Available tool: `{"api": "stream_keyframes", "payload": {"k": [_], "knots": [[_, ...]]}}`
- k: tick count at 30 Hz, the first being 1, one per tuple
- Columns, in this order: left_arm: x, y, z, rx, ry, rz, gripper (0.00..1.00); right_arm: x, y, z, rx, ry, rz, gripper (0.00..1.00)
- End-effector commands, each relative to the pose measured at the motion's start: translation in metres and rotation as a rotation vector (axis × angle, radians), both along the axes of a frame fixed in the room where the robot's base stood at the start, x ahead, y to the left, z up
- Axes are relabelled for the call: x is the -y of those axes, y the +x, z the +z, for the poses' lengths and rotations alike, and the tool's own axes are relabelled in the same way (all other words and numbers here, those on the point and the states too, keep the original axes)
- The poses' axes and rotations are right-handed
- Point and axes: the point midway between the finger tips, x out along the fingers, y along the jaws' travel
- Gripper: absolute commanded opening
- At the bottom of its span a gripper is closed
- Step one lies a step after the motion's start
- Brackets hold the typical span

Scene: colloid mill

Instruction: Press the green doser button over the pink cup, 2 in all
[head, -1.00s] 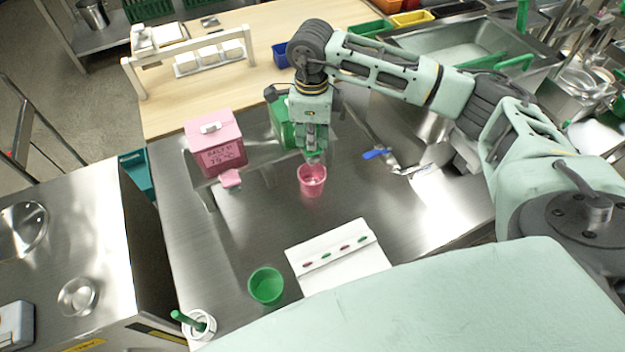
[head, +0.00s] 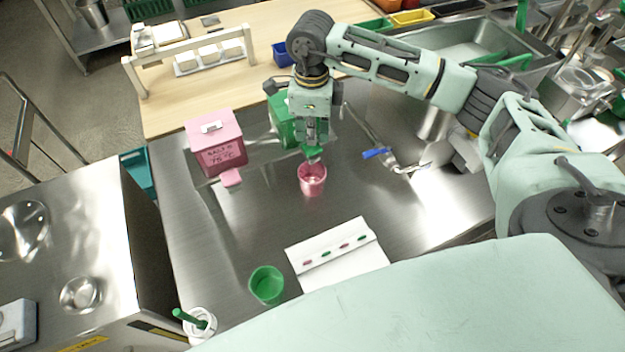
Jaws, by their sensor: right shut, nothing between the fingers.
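The pink cup (head: 312,179) stands upright on the steel table, just in front of the green doser (head: 284,122). The doser is partly hidden behind my right gripper (head: 314,146). A green tip of the doser (head: 313,155) shows under the fingertips, above the cup's far rim. My right gripper is shut, empty and points down over this tip; I cannot tell whether it touches it. The button itself is hidden or too small to make out. My left gripper is out of view.
A pink doser (head: 215,143) stands to the left. A green cup (head: 266,284), a white card with pink and green marks (head: 338,262) and a white pot with a green handle (head: 200,322) are in front. A blue-handled tool (head: 377,153) lies to the right.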

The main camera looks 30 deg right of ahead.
Motion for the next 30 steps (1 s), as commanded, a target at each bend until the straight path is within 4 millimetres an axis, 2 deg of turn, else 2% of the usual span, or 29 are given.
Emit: {"api": "stream_keyframes", "payload": {"k": [27,30], "knots": [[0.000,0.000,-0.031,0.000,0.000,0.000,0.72,0.000,0.000,-0.034,-0.001,0.000,0.000,0.00],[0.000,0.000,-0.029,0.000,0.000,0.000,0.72,0.000,0.000,-0.032,-0.001,0.000,0.000,0.00]]}}
